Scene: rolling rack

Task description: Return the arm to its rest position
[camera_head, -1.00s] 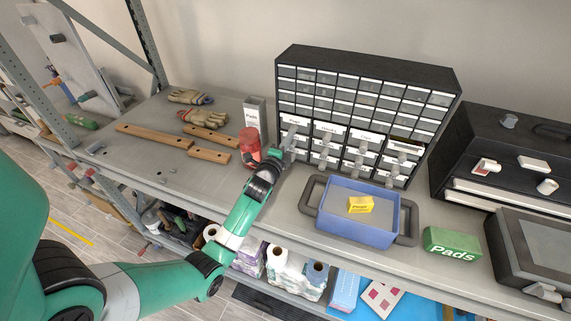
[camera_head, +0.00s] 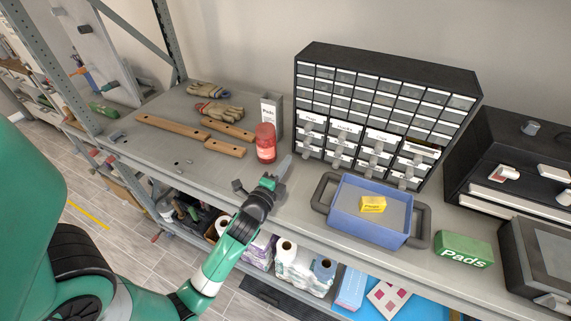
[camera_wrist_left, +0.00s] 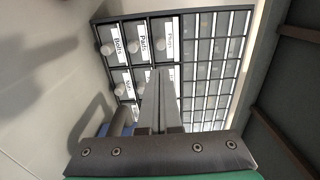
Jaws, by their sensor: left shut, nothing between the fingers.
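My left arm comes in from the left in the head view. Its gripper (camera_head: 283,168) is over the front part of the shelf, left of the blue tray and in front of the drawer cabinet. It also shows in the left wrist view (camera_wrist_left: 160,75), with its fingers together and nothing between them, pointing toward the labelled drawers. It appears apart from the cabinet. My right gripper is in neither view.
The drawer cabinet (camera_head: 385,85) stands at the back. A blue tray (camera_head: 365,228) holds a yellow box (camera_head: 372,204). A red bottle (camera_head: 265,143) stands near the gripper. A green Pads box (camera_head: 463,249) is at right. Free shelf surface lies at left.

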